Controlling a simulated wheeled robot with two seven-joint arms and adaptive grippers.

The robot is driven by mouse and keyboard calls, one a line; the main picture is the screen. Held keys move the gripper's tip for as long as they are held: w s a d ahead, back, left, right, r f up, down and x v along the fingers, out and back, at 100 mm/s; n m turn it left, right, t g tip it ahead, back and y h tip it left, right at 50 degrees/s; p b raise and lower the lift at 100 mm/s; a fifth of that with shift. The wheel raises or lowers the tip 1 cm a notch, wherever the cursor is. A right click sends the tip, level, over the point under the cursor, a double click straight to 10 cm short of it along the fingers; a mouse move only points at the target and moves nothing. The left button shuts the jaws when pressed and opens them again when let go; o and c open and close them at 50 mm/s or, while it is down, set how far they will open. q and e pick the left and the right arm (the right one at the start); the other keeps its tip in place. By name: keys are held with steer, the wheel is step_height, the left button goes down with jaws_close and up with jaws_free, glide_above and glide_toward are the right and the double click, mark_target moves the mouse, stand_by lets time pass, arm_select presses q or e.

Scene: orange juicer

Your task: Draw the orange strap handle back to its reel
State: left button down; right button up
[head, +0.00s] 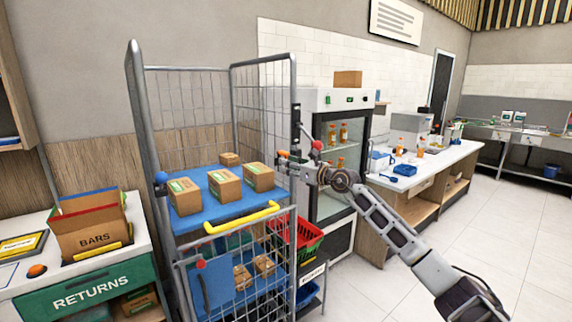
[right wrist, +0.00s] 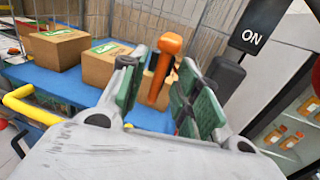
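The orange strap handle (right wrist: 167,46) shows in the right wrist view as an orange grip with a rounded top, between and beyond my fingertips. It also shows as a small orange piece in the head view (head: 283,153), at the right post of the roll cage. My right gripper (right wrist: 161,66) is open, its green-padded fingers apart on either side of the handle; I cannot tell whether either touches it. In the head view my right gripper (head: 293,165) is at the cage's right side. I cannot make out the strap or reel. My left gripper is out of view.
The roll cage (head: 138,105) holds several cartons on a blue shelf (head: 215,212), with a yellow bar (head: 240,218) in front. A dark post with an ON sign (right wrist: 262,22) stands close right of my gripper. A glass-door fridge (head: 336,185) is behind.

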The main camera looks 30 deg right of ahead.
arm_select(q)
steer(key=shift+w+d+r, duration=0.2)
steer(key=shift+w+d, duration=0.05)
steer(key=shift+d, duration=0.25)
arm_select(e)
steer(key=shift+x, duration=0.85)
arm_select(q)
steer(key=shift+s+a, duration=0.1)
arm_select(e)
steer(key=shift+c, duration=0.8)
jaws_close()
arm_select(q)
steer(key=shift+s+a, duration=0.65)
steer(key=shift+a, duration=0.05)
